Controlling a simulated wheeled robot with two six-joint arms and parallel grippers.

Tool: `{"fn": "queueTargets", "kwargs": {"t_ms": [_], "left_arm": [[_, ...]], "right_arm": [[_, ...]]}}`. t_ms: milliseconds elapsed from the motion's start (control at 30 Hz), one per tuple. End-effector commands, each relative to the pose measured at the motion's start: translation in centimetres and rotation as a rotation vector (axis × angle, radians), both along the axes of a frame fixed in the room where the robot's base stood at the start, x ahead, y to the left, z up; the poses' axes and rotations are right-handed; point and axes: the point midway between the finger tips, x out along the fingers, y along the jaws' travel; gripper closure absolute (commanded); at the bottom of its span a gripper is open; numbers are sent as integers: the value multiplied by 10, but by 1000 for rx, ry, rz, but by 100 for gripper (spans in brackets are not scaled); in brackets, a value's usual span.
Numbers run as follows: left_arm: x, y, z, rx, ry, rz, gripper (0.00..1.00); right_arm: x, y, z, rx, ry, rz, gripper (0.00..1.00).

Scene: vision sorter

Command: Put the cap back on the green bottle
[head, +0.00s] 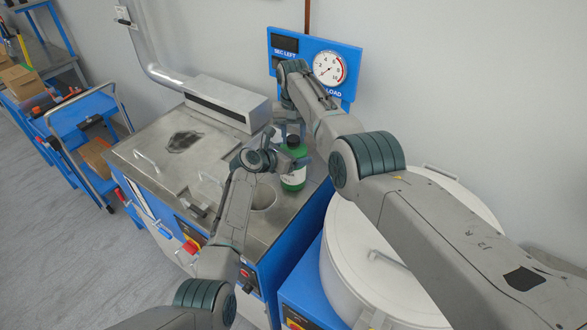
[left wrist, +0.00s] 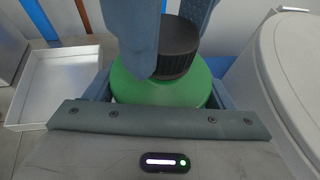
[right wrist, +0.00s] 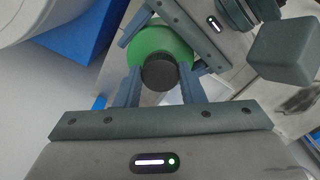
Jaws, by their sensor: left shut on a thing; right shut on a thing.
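The green bottle (head: 293,172) stands upright on the steel worktop, with a white label on its front. My left gripper (head: 268,160) is shut on the bottle's body from the left; the green shoulder (left wrist: 160,88) shows between its fingers in the left wrist view. The black cap (right wrist: 160,72) is at the bottle's neck. My right gripper (right wrist: 160,90) is shut on the cap, one finger on each side. The cap also shows in the left wrist view (left wrist: 177,48). The thread is hidden, so I cannot tell whether the cap is seated.
A round recess (head: 263,197) is in the worktop just left of the bottle. A white lidded drum (head: 345,262) stands close on the right. A blue gauge panel (head: 318,62) is behind. A shallow metal tray (left wrist: 55,85) lies near the bottle. Blue carts stand at far left.

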Motion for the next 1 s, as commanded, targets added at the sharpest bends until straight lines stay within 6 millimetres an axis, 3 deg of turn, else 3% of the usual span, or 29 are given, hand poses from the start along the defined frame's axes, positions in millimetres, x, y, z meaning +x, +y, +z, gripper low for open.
{"fn": "queueTargets", "kwargs": {"t_ms": [600,700,867,900,1000], "left_arm": [[0,0,0,0,0,-1,88],[0,-1,0,0,0,-1,88],[0,-1,0,0,0,-1,88],[0,-1,0,0,0,-1,88],[0,-1,0,0,0,-1,88]], "right_arm": [[1,-1,0,-1,-4,-1187,92],[1,-1,0,0,-4,-1330,92],[2,-1,0,0,-5,-1328,92],[2,-1,0,0,-5,-1328,57],[1,-1,0,0,-4,-1327,39]]}}
